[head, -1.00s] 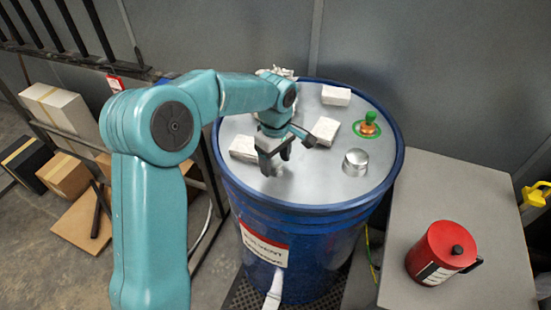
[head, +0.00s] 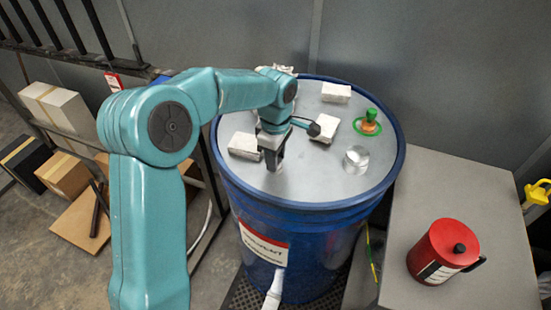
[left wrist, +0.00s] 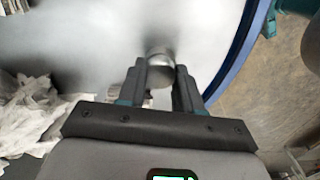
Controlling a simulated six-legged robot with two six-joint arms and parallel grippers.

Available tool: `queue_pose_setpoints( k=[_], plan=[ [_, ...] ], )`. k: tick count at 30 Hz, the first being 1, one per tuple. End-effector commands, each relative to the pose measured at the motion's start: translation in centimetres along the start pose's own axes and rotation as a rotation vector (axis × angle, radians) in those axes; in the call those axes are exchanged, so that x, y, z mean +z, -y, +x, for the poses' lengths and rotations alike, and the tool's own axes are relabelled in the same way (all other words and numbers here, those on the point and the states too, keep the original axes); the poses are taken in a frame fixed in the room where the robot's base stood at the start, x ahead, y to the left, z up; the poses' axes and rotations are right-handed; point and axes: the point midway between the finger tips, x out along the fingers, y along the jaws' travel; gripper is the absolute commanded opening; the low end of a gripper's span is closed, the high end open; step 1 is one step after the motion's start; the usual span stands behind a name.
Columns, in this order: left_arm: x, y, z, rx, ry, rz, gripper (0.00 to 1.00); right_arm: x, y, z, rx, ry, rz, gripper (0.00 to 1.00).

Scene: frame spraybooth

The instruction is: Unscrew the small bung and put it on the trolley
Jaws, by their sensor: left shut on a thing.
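My left gripper (head: 273,166) points down at the near left part of the blue drum's (head: 310,203) grey lid. It is shut on the small bung, a round silvery piece (left wrist: 159,57) between the fingertips in the left wrist view. The fingers hide the bung in the head view, and I cannot tell whether it is still seated in the lid. A larger silvery cap (head: 357,160) stands on the lid to the right. The grey flat top (head: 475,205) right of the drum looks like the trolley. My right gripper is out of view.
White blocks (head: 244,146) lie on the lid around the gripper. A green and orange fitting (head: 370,120) stands near the lid's right rim. A red can (head: 443,251) stands on the trolley's near part; its far part is clear. White crumpled cloth (left wrist: 30,110) lies left.

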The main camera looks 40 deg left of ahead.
Motion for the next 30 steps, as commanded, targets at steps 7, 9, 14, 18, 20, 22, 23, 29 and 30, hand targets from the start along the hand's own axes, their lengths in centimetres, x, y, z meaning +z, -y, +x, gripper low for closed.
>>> queue_pose_setpoints(
  k=[7,9,14,18,20,22,23,29,30],
  plan=[
    [0.0,0.0,-0.1,0.001,0.000,-0.087,0.10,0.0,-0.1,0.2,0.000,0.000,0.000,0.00],
    [0.0,0.0,-0.1,0.002,0.000,-0.086,0.10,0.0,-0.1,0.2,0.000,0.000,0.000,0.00],
    [0.0,-0.1,0.1,0.003,0.001,-0.199,0.10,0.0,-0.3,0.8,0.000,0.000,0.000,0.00],
    [0.0,-0.1,0.0,0.004,0.001,-0.405,0.10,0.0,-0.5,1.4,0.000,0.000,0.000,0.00],
    [0.0,-0.1,0.0,0.004,0.001,-0.458,0.10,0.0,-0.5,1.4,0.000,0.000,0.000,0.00],
    [0.0,-0.1,-0.1,0.004,0.001,-0.485,0.10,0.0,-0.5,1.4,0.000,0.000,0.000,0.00],
    [0.0,-0.1,-0.1,0.004,0.001,-0.488,0.10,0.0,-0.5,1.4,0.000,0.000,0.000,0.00],
    [0.0,-0.1,-0.1,0.004,0.001,-0.491,0.10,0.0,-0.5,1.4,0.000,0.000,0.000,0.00],
    [0.0,-0.1,-0.1,0.004,0.001,-0.513,0.10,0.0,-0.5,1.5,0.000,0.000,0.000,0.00]
  ],
)
